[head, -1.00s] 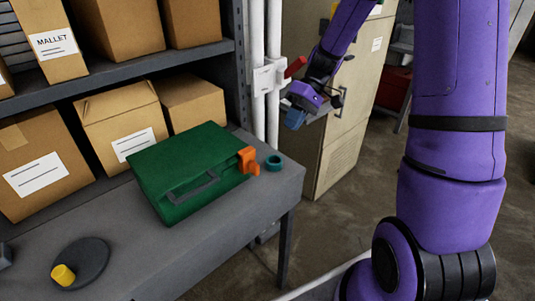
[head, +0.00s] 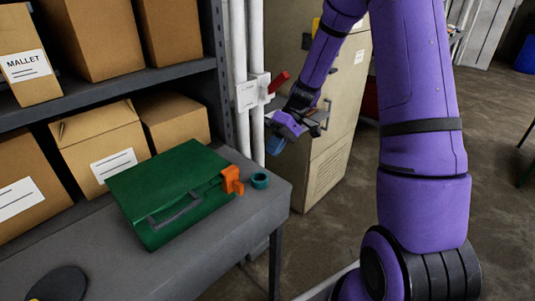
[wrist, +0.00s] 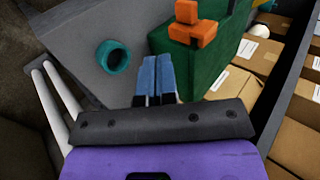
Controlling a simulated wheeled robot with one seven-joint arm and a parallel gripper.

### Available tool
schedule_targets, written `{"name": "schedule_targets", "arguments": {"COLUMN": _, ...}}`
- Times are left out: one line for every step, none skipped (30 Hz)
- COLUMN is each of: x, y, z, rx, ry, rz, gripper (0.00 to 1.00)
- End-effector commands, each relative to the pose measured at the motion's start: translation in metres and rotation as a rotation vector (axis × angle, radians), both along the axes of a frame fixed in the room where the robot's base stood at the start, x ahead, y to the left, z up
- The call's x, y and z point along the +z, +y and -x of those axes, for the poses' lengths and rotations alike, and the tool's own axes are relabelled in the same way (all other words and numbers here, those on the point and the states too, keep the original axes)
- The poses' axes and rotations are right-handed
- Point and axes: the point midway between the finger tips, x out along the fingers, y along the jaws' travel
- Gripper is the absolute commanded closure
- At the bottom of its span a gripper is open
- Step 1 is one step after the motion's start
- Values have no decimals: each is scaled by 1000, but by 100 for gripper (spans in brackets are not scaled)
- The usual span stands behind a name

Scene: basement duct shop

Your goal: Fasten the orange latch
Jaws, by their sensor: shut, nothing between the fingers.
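The orange latch (head: 231,181) is on the right end of a green case (head: 160,188) with a grey handle, which lies on the grey bench. In the wrist view the latch (wrist: 192,25) shows as two orange parts at the top of the green case (wrist: 207,62); I cannot tell whether they are engaged. My gripper (head: 274,146) is up and to the right of the latch in the head view, apart from it. In the wrist view its blue fingers (wrist: 155,76) are together and empty, pointing toward the bench between a teal ring and the case.
A teal ring (head: 260,180) sits on the bench (head: 205,232) beside the latch. White pipes (head: 241,90) with a red-handled switch (head: 279,81) rise behind the bench. Cardboard boxes (head: 102,146) fill the shelf behind the case. A beige cabinet (head: 328,120) stands at the right.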

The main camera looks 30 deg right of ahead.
Motion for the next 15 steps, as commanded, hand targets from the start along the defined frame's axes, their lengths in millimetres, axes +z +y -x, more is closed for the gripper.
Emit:
{"name": "schedule_targets", "arguments": {"x": -6, "y": 7, "z": 3, "rx": 3, "ry": 4, "rz": -2, "gripper": 100}}
{"name": "schedule_targets", "arguments": {"x": -10, "y": 11, "z": 4, "rx": 2, "ry": 3, "rz": -2, "gripper": 100}}
{"name": "schedule_targets", "arguments": {"x": -15, "y": 16, "z": 6, "rx": 2, "ry": 4, "rz": -2, "gripper": 100}}
{"name": "schedule_targets", "arguments": {"x": -19, "y": 19, "z": 7, "rx": 2, "ry": 4, "rz": -2, "gripper": 100}}
{"name": "schedule_targets", "arguments": {"x": -23, "y": 23, "z": 8, "rx": 2, "ry": 5, "rz": -1, "gripper": 100}}
{"name": "schedule_targets", "arguments": {"x": -28, "y": 29, "z": 10, "rx": 2, "ry": 4, "rz": -2, "gripper": 100}}
{"name": "schedule_targets", "arguments": {"x": -32, "y": 33, "z": 11, "rx": 2, "ry": 4, "rz": -2, "gripper": 100}}
{"name": "schedule_targets", "arguments": {"x": -36, "y": 37, "z": 13, "rx": 3, "ry": 5, "rz": -2, "gripper": 100}}
{"name": "schedule_targets", "arguments": {"x": -41, "y": 42, "z": 15, "rx": 2, "ry": 5, "rz": -2, "gripper": 100}}
{"name": "schedule_targets", "arguments": {"x": -44, "y": 46, "z": 15, "rx": 2, "ry": 4, "rz": -2, "gripper": 100}}
{"name": "schedule_targets", "arguments": {"x": -48, "y": 50, "z": 17, "rx": 2, "ry": 4, "rz": -2, "gripper": 100}}
{"name": "schedule_targets", "arguments": {"x": -53, "y": 55, "z": 18, "rx": 2, "ry": 4, "rz": -2, "gripper": 100}}
{"name": "schedule_targets", "arguments": {"x": -56, "y": 58, "z": 20, "rx": 2, "ry": 4, "rz": -2, "gripper": 100}}
{"name": "schedule_targets", "arguments": {"x": -55, "y": 63, "z": 21, "rx": 3, "ry": 2, "rz": -1, "gripper": 100}}
{"name": "schedule_targets", "arguments": {"x": -55, "y": 69, "z": 23, "rx": 3, "ry": 0, "rz": 0, "gripper": 100}}
